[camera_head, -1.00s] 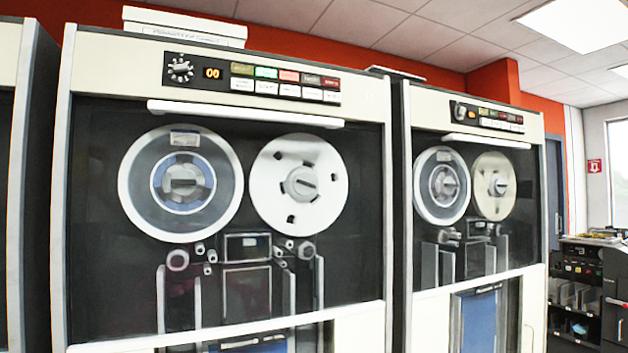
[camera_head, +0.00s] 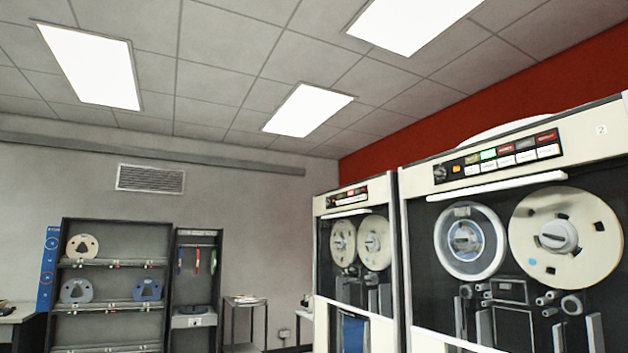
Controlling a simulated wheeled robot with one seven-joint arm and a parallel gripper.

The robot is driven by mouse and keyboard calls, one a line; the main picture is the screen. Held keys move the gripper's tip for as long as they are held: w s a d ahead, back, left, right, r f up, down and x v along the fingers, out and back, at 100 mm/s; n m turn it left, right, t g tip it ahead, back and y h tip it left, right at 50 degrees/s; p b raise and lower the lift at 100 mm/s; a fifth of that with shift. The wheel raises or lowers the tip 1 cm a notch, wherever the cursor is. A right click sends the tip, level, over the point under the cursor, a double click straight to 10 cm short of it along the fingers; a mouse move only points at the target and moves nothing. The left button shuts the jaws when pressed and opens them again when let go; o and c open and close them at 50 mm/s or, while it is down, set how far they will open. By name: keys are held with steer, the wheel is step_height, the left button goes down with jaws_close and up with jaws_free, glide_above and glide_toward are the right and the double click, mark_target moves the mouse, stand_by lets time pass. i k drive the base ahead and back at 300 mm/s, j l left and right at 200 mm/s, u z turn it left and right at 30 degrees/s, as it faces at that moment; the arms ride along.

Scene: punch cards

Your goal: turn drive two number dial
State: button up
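A near tape drive (camera_head: 500,335) stands at the right with a small "2" (camera_head: 601,129) on its cream top panel. Its number dial (camera_head: 440,173) is a small dark round knob at the left end of the black control strip, beside a small orange number display (camera_head: 457,169). The digits are too small to read. Two tape reels show behind the drive's front, a grey one (camera_head: 470,241) and a cream one (camera_head: 566,238). A second drive (camera_head: 345,305) stands farther off to the left with its own control strip. My gripper is not in view.
A dark shelf rack (camera_head: 112,306) holding several reels stands against the grey back wall at the left, with a narrower rack (camera_head: 196,322) beside it. A small cart (camera_head: 245,303) stands between the racks and the drives. The floor is out of view.

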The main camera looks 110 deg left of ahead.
mark_target(441, 173)
steer(key=u, duration=3.15)
steer(key=i+j+z, duration=0.1)
steer(key=i+j, duration=0.3)
steer(key=i+j+z, duration=0.1)
steer(key=i+j, duration=0.25)
steer(key=j, duration=0.3)
